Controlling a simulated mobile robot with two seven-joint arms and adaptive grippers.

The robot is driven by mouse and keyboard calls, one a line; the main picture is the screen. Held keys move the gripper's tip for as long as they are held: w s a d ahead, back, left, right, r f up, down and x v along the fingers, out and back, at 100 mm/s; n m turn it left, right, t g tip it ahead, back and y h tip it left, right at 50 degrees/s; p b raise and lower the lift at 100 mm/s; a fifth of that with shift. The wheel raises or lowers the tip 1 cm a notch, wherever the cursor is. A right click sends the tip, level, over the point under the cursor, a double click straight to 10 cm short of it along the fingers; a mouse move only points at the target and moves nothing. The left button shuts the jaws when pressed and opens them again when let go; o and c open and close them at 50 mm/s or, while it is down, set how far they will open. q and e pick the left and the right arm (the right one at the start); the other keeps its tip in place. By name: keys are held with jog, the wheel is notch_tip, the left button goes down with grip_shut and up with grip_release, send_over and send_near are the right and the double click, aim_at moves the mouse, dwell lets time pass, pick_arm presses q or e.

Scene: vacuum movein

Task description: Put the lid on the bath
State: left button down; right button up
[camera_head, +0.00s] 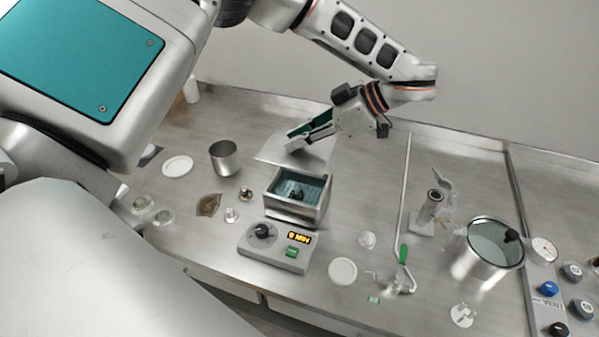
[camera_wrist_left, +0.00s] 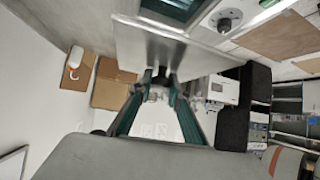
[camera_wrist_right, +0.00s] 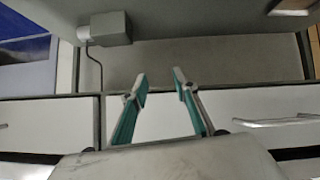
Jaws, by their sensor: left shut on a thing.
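The bath (camera_head: 271,205) is an open metal box with a teal inside and a dark item in it. It stands behind a control box with a lit display. The lid (camera_head: 273,152) is a flat light-grey metal plate just behind the bath, apart from its opening. My left gripper (camera_head: 291,140) is shut on the lid. The lid (camera_wrist_left: 150,50) also shows in the left wrist view at the fingertips, with part of the bath (camera_wrist_left: 178,10) beyond it. I cannot tell whether the lid touches the bench. My right gripper (camera_wrist_right: 158,88) is open and empty, facing drawer fronts.
The control box (camera_head: 275,246) stands in front of the bath. A metal cup (camera_head: 224,158), a white dish (camera_head: 177,166) and small items lie left. A glass-lidded pot (camera_head: 487,262), a metal tube on a stand (camera_head: 430,206) and a thin rod (camera_head: 404,190) stand right.

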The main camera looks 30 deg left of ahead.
pick_arm(q)
notch_tip(320, 180, down, 10)
jog(key=shift+f, duration=0.15)
dwell(0.3)
jog(key=shift+f, duration=0.1)
jog(key=shift+f, duration=0.1)
jog(key=c, duration=1.9)
grip_release()
jog(key=shift+r, duration=0.2)
jog(key=v, duration=1.2)
jog(key=shift+b, duration=0.4)
